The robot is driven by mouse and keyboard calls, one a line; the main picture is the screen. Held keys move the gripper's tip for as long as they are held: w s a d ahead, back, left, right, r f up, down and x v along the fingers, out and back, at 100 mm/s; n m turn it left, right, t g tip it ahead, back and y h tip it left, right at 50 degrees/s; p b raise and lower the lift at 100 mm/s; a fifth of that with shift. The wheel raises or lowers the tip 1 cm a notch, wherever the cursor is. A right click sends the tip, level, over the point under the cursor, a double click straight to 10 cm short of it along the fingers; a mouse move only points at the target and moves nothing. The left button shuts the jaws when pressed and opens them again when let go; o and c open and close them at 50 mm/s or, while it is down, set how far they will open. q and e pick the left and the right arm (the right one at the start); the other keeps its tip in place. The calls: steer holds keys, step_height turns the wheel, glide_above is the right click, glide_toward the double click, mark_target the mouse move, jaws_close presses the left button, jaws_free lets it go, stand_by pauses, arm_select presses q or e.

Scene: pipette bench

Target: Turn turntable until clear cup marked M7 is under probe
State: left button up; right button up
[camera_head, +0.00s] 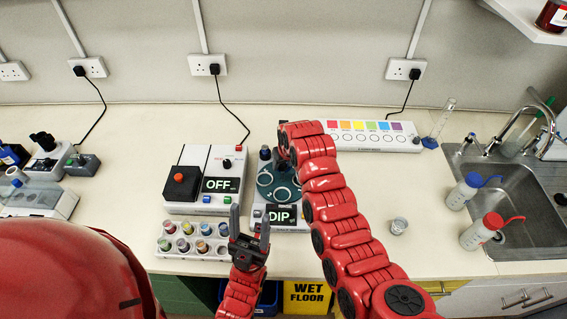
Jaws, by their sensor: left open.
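The dark teal turntable (266,190) sits on a white device whose display (283,216) reads DIP. Pale rings show on its disc; I cannot tell whether they are cups or empty seats. No M7 mark is readable. My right arm reaches over the turntable's back right edge and hides part of it. My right gripper (284,150) is at the arm's far end, mostly hidden, and its jaws cannot be made out. The probe cannot be clearly told apart there. My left gripper (250,222) is open and empty, pointing up in front of the device. A small clear cup (398,227) stands on the counter to the right.
A white box (228,168) with a red button and an OFF display stands left of the turntable. A rack (180,256) of several capped vials is in front of it. Blue and red wash bottles stand by the sink (540,205). Counter around the small cup is clear.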

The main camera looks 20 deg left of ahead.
jaws_close()
stand_by(1.1)
